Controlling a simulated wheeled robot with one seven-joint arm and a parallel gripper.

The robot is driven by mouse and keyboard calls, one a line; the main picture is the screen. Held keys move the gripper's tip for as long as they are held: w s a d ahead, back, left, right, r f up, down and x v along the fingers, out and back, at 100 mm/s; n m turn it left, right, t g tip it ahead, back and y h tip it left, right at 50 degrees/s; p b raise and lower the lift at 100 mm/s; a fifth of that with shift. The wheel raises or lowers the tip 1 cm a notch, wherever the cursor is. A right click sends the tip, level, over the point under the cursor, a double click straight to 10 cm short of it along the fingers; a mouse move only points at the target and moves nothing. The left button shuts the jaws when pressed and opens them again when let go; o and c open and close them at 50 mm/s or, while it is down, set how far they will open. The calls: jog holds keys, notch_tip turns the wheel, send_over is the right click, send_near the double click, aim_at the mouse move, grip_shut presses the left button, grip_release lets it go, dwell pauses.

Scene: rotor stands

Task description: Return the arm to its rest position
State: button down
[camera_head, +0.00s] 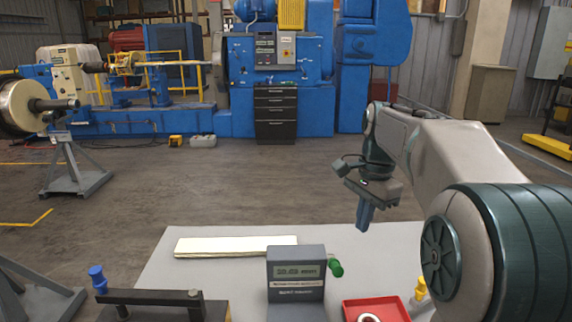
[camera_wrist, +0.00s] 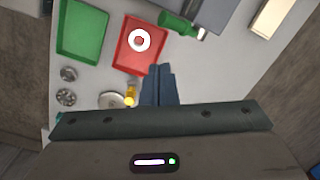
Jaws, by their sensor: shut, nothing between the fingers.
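My arm reaches in from the right in the head view and bends down at the wrist. My gripper (camera_head: 365,215) points down above the right part of the grey table (camera_head: 210,242). In the wrist view my gripper (camera_wrist: 158,72) shows with its fingers together and nothing between them. The fingertips look apart from everything on the table.
A red tray (camera_head: 400,312) holding a white ring (camera_wrist: 139,40), a green tray (camera_wrist: 82,28), a grey meter (camera_head: 296,270) with a green-handled part (camera_head: 336,268) and a pale flat slab (camera_head: 235,246) are on the table. Blue machines (camera_head: 275,60) stand across open floor.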

jog(key=s+a+f+n+t, duration=0.1)
jog(key=s+f+n, duration=0.3)
jog(key=s, duration=0.3)
jog(key=s+a+f+n+t, duration=0.1)
jog(key=s+f+n, duration=0.3)
jog(key=s, duration=0.3)
jog(key=s+a+f+n+h, duration=0.1)
jog(key=s+f+n, duration=0.3)
jog(key=s, duration=0.3)
jog(key=shift+t, duration=0.4)
